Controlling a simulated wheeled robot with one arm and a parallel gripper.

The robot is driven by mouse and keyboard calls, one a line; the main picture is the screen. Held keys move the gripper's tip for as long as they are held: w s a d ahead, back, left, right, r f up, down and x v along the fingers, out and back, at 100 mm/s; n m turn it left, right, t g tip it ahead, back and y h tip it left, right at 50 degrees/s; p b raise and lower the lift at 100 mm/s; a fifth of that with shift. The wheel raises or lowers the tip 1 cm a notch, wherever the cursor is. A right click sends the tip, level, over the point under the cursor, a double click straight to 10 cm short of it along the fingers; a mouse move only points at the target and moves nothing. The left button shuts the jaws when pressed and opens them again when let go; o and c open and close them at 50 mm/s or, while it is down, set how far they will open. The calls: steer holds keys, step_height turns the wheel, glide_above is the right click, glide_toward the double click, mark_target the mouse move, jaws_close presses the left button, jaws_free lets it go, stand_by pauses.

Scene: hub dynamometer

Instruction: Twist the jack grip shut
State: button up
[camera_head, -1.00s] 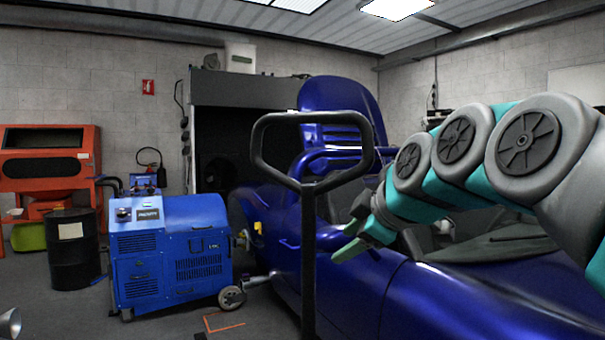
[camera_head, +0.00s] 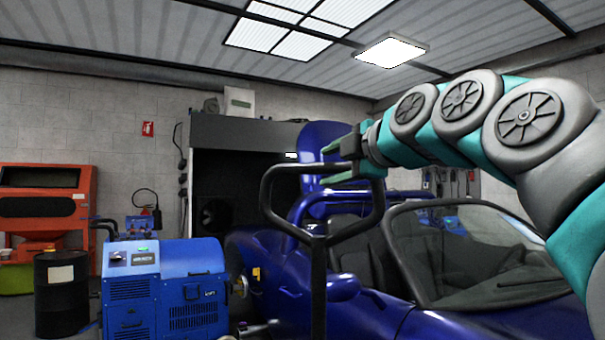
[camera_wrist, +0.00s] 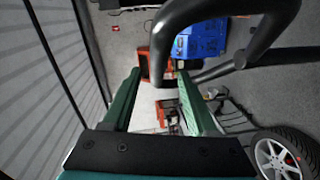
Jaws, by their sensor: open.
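The jack grip is a black loop handle (camera_head: 268,205) on an upright black post (camera_head: 318,290), in front of the blue car. My gripper (camera_head: 327,165) is at the top bar of the loop, reaching in from the right with its green fingers spread. In the wrist view, my gripper (camera_wrist: 158,76) is open, and the black tube of the jack grip (camera_wrist: 162,45) runs just ahead of or between the fingertips. I cannot tell whether a finger touches it. The jack's base is out of view.
The blue car (camera_head: 450,318) fills the right and middle behind the handle. A blue machine (camera_head: 160,300) and a black drum (camera_head: 62,300) stand at the left, with an orange cabinet (camera_head: 50,215) behind. A wheel (camera_wrist: 280,155) shows at the wrist view's lower right corner.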

mark_target(310, 173)
steer(key=shift+w+a, duration=0.4)
steer(key=shift+w, duration=0.2)
steer(key=p+x, duration=0.1)
steer(key=x, duration=0.5)
steer(key=shift+w+a+f+p, duration=0.1)
steer(key=shift+w+a+p, duration=0.1)
steer(key=shift+w+p, duration=0.15)
jaws_close()
stand_by(0.7)
